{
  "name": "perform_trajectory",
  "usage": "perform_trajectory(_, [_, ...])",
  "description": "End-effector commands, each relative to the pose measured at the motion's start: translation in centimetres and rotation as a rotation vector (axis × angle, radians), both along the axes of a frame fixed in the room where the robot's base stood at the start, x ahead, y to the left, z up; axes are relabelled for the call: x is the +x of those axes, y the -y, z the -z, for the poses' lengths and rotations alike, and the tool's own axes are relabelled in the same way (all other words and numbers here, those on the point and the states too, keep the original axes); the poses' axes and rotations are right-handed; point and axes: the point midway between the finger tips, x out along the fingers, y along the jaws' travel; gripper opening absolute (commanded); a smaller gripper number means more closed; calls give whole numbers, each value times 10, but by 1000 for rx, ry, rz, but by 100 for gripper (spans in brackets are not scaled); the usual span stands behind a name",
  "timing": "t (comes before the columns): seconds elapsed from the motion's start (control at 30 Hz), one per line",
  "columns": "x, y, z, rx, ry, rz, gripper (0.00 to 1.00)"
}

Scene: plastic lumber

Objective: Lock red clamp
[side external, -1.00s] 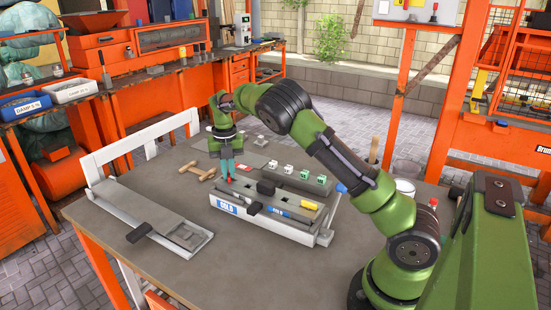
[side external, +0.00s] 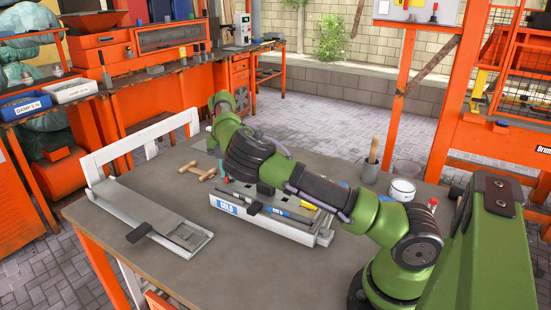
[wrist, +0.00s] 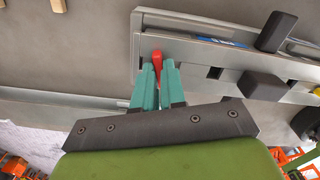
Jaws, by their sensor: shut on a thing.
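The red clamp (wrist: 158,58) is a small red lever at the edge of the grey metal mould (wrist: 205,48) in the wrist view. My gripper (wrist: 156,72) has teal fingers, one on each side of the red clamp, and is shut on it. In the side view the mould (side external: 243,212) lies on the table with a blue-and-white label on its front.
Black handles (side external: 253,208) stick up from the mould. A pot with a wooden handle (side external: 371,165) and a white can (side external: 402,190) stand at the right. The front table area is clear.

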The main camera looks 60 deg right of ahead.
Motion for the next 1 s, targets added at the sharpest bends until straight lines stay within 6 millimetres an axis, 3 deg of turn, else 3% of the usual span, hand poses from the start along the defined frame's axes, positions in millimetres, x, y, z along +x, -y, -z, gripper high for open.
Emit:
perform_trajectory(0.37, [-1,1,1,-2,-2,29,0])
perform_trajectory(0.8, [-1,3,2,-7,-5,327,0])
perform_trajectory(1.0, [0,1,0,0,0,361,0])
